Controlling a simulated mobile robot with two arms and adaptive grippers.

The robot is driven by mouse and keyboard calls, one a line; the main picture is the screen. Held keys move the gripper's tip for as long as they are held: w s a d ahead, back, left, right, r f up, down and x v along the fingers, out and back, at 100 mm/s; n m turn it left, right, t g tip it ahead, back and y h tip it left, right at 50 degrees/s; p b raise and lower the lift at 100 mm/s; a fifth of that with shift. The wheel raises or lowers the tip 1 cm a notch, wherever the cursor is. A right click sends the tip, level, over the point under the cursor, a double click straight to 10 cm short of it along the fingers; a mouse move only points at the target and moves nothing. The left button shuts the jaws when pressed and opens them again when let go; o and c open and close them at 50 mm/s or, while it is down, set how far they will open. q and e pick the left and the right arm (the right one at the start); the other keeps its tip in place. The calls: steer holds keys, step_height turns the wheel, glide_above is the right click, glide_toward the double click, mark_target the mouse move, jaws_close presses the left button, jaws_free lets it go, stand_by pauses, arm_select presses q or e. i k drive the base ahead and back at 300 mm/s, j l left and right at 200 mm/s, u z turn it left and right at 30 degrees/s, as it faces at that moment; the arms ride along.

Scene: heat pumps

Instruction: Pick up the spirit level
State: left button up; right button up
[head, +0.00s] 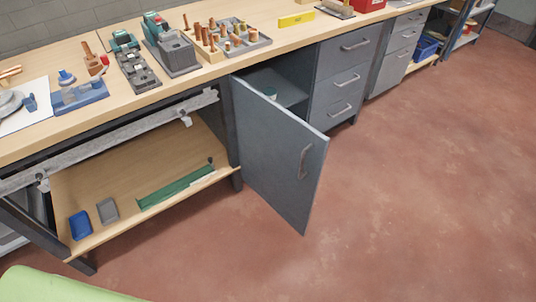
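Neither of my grippers shows in the head view.
A grey cabinet door (278,150) stands open into the floor space below the bench. A copper-fittings board (205,42) and tools stand left of the bar, a red box (368,4) right. The lower shelf holds a green bar (176,188) and bins. The red floor is clear.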

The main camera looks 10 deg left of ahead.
mark_target(291, 20)
steer(key=i+l+z, duration=0.4)
steer(key=l, duration=0.25)
steer(key=i+l+z, duration=0.4)
steer(key=i, duration=0.35)
steer(key=i+l+z, duration=0.35)
steer(key=i, duration=0.3)
steer(key=i+j+u, duration=0.1)
steer(key=i+u, duration=0.25)
steer(key=i, duration=0.3)
steer(key=i+u, duration=0.35)
steer(key=i, duration=0.3)
steer(key=i+l+u, duration=0.35)
steer(key=i, duration=0.3)
